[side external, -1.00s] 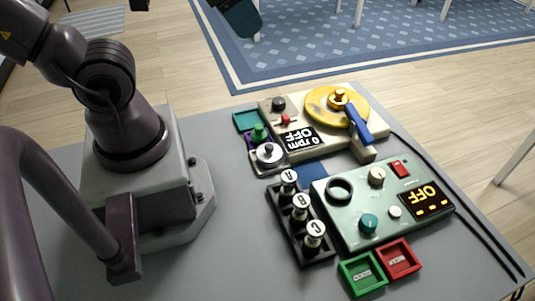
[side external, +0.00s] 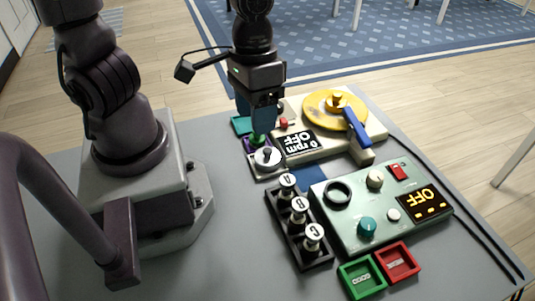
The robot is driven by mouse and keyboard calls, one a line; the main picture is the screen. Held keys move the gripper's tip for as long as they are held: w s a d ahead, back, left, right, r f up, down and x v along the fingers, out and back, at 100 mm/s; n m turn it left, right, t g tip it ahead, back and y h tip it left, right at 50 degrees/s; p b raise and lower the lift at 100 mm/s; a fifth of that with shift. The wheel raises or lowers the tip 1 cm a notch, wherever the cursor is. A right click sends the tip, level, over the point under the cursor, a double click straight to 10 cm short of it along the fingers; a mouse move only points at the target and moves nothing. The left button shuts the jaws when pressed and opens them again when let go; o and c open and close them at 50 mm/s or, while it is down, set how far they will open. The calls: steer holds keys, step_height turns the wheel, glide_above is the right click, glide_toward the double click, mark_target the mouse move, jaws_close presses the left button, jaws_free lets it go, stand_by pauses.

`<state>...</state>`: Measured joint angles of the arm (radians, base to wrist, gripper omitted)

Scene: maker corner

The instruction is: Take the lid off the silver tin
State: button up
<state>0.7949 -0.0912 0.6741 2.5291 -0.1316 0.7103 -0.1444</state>
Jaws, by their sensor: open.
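The silver tin (side external: 267,160) is a small round metal piece with a knob on its top. It sits in a pale holder near the front left corner of the cream turntable machine. My gripper (side external: 262,130) is open and points down just behind the tin, over the green-knobbed piece (side external: 256,140) beside it. Its blue fingers partly cover that piece. I cannot tell whether they touch it. The tin's knob shows clear of the fingers, and the lid's seam is too small to make out.
A teal tray (side external: 240,124) lies behind the green piece. The machine with its yellow disc (side external: 322,106) and blue lever (side external: 355,126) stands to the right. A black rack (side external: 284,227) of lettered pieces and a green control box (side external: 345,225) are in front. Grey table is free at left.

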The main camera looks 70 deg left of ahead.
step_height(320, 180, down, 4)
steer(key=a+n+y, duration=0.2)
steer(key=a+n, duration=0.1)
steer(key=n+t+y, duration=0.1)
steer(key=n+t, duration=0.1)
steer(key=n, duration=0.3)
glide_above(267, 150)
steer(key=s, duration=0.1)
steer(key=shift+d+f, duration=0.15)
steer(key=shift+f, duration=3.2)
steer(key=shift+w+f, duration=0.15)
steer(key=shift+f, duration=0.95)
steer(key=shift+w+f, duration=0.2)
steer(key=shift+f, duration=0.85)
steer(key=shift+w+f, duration=0.15)
steer(key=shift+f, duration=0.95)
steer(key=shift+c, duration=0.2)
jaws_close()
